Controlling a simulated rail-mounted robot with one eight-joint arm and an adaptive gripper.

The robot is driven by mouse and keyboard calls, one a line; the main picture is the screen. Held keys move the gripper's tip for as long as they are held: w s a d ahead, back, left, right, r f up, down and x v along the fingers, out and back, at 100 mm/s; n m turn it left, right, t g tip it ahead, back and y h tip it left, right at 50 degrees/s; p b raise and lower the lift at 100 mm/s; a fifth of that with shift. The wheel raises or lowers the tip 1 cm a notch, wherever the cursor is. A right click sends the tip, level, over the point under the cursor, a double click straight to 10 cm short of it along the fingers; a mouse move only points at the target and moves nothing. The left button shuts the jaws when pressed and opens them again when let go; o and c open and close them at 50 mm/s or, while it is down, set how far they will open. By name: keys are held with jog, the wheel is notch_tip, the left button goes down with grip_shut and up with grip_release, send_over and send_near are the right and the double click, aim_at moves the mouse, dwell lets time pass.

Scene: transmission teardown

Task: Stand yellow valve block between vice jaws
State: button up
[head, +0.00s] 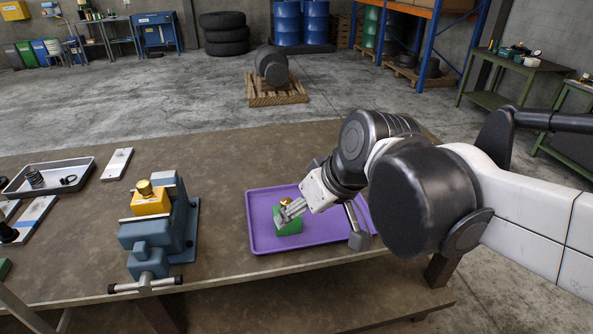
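The yellow valve block (150,203), with a gold knob on top, sits upright at the blue-grey vice (150,236), at the left of the bench. It appears to be between the jaws; whether they touch it on both sides is hard to see. My gripper (289,213) is well to the right of the vice, apart from the yellow block. Its fingers point down-left at a green block (289,228) with a gold knob, on the purple tray (265,242). The fingers overlap the green block in view, so their gap and any contact are unclear.
A grey tray (78,174) with a spring and a dark ring lies at far left. Pale plates (117,164) lie near it. A grey shape (360,241) beside my gripper is unclear. The bench (222,215) between vice and purple tray is clear.

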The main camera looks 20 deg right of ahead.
jog(key=s+d+f+m+t+h, duration=0.1)
jog(key=s+d+m+h, duration=0.2)
jog(key=s+d, duration=0.2)
jog(key=shift+s+d+f, duration=0.15)
jog(key=shift+d+f, duration=0.15)
jog(key=shift+d, duration=0.25)
notch_tip(320, 180, down, 4)
jog(key=b, duration=0.4)
jog(key=shift+f, duration=0.1)
